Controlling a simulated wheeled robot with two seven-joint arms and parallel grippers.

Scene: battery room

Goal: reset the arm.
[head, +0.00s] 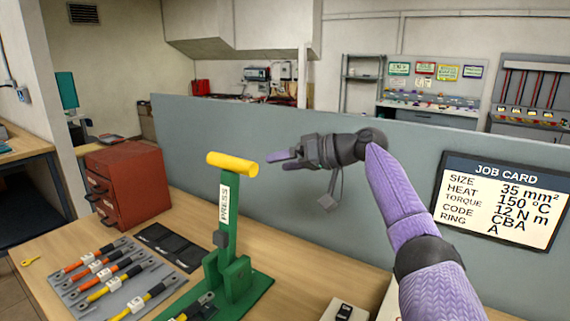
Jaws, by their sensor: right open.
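My right arm (396,190) reaches in from the lower right, bent at the wrist, in a purple sleeve. My right gripper (281,161) is open and empty, its fingers pointing left in the air. It is just right of the yellow handle (232,164) of the green press (236,270), with a visible gap in the picture. The press lever stands upright, with a "PRESS" label on it. My left gripper is not in view.
Several cables with lugs (105,270) lie on a grey board left of the press, near a black mat (170,246). A red drawer cabinet (128,186) stands behind them. A grey partition (300,235) with a job card (500,200) backs the bench. A small switch box (344,311) sits in front.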

